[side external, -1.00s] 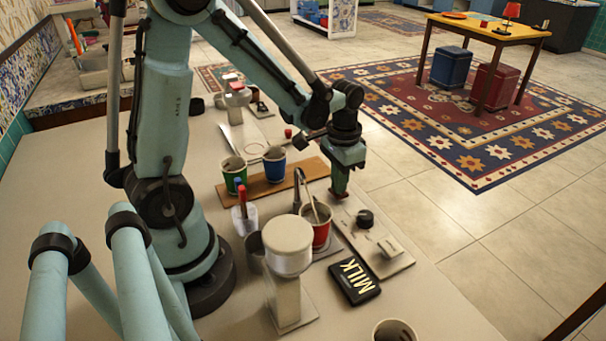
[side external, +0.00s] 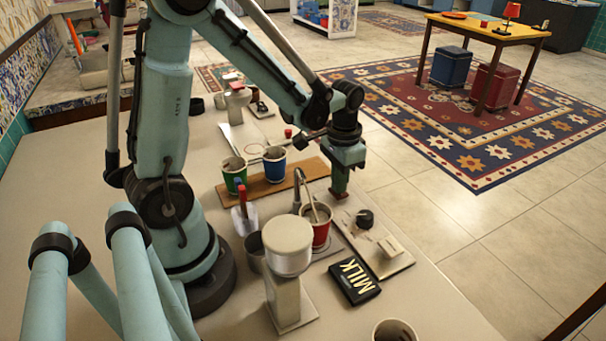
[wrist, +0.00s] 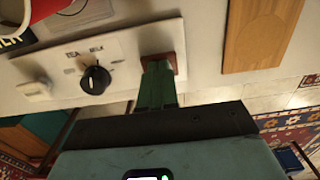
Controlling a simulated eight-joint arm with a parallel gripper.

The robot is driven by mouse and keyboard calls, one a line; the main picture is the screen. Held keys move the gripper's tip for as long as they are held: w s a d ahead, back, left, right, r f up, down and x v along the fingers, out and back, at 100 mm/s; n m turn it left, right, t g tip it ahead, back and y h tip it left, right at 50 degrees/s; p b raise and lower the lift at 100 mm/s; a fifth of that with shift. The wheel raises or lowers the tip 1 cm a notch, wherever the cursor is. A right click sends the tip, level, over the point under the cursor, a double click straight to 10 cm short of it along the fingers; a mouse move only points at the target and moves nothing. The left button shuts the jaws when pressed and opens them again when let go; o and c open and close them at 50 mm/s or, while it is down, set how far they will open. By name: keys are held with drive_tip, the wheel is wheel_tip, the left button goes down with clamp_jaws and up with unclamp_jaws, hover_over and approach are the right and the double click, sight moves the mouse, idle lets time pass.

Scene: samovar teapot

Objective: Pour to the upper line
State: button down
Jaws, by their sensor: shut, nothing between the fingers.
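A red cup (side external: 321,238) stands below a dark curved spout (side external: 297,185) in the side external view. A thin pale strip slants into its mouth; I cannot tell whether it is a stick or liquid. No line shows on the cup. A pale control panel (side external: 372,245) lies to its right, with a black knob (side external: 365,218) and a small white block (side external: 390,246). My gripper (wrist: 160,64) is shut and points down at a reddish square piece (wrist: 181,62) at the panel's end. The tips look to be at or touching it; the fingers partly hide it.
A white-topped grinder-like device (side external: 286,270), a black MILK pack (side external: 355,281) and another cup (side external: 394,332) are in front. The table edge is close on the right.

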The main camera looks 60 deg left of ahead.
idle(0.3)
drive_tip(key=shift+r, duration=2.5)
drive_tip(key=s+d+r+t, duration=0.5)
drive_tip(key=d+r+t, duration=0.1)
drive_tip(key=t, duration=0.1)
drive_tip(key=shift+d, duration=0.15)
